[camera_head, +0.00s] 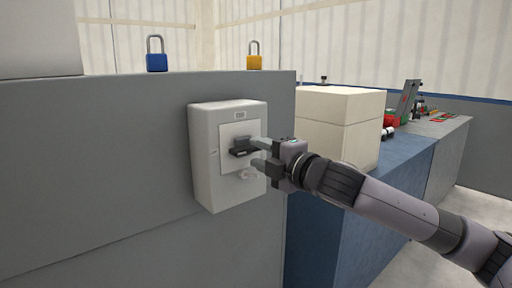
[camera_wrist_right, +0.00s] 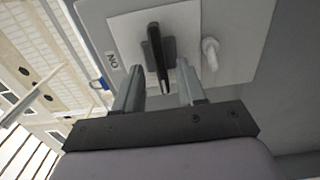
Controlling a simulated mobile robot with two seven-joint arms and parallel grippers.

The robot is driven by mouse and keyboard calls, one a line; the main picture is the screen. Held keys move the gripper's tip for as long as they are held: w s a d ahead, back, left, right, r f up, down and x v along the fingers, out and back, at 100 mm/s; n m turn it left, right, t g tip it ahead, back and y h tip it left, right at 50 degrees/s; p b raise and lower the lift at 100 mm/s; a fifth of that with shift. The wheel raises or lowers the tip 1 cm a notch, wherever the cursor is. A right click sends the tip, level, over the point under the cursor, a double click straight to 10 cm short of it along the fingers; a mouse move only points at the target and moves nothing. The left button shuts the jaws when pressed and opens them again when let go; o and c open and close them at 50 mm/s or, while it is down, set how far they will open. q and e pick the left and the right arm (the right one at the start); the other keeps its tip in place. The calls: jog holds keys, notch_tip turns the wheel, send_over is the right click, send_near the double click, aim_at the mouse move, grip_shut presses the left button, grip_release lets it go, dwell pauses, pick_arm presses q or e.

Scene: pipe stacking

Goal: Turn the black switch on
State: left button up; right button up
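The black switch (camera_head: 243,148) is a lever on the white plate of a light grey box (camera_head: 205,160) fixed to a grey panel. The lever lies about level, below the label at the top of the plate. My right gripper (camera_head: 258,153) is at the front of the box, fingers pointing at the lever. In the wrist view my right gripper (camera_wrist_right: 160,72) is open, with the lever's end between its fingers and gaps on both sides. My left gripper is not in view.
A blue padlock (camera_head: 157,54) and a yellow padlock (camera_head: 254,57) stand on the panel's top. A small pale hasp (camera_head: 248,174) sticks out below the lever. A cream box (camera_head: 340,125) stands on a blue cabinet (camera_head: 400,165) behind my right arm.

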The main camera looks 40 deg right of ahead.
jog(key=shift+w+a, duration=0.1)
jog(key=shift+w, duration=0.85)
grip_shut()
